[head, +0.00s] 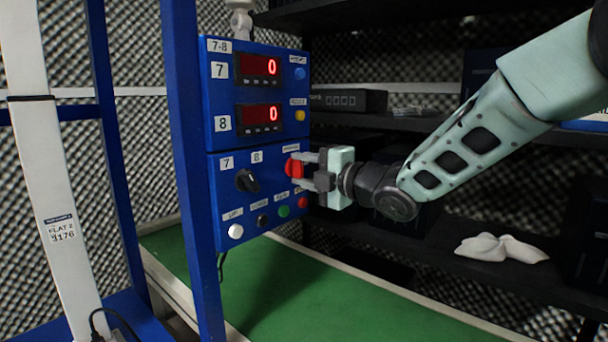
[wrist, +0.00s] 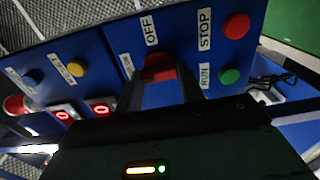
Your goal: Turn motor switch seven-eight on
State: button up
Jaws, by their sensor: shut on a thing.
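The blue control box (head: 235,136) labelled 7-8 stands upright left of centre in the head view. Its red motor switch (head: 294,168) is at the right side of the lower panel, partly covered by my gripper. My gripper (head: 300,170) reaches in from the right with its fingers at the switch and is shut on it. In the wrist view the red switch (wrist: 159,67) shows between the two dark fingers (wrist: 160,92), just below the OFF label (wrist: 151,31). The lower label beside the switch is mostly hidden. Displays 7 (head: 258,68) and 8 (head: 259,117) both read 0 in red.
A black selector knob (head: 247,181) sits left of the switch. White, black, green and red buttons line the panel's lower edge, the red one (head: 303,202) close below my gripper. A blue post (head: 190,150) stands left of the box. Dark shelves (head: 440,125) stand behind my arm.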

jog(key=o, duration=1)
jog(key=p+v, duration=0.2)
jog(key=v, duration=1.5)
jog(key=shift+s, duration=0.2)
jog(key=shift+d+f, duration=0.1)
jog(key=shift+d, duration=0.05)
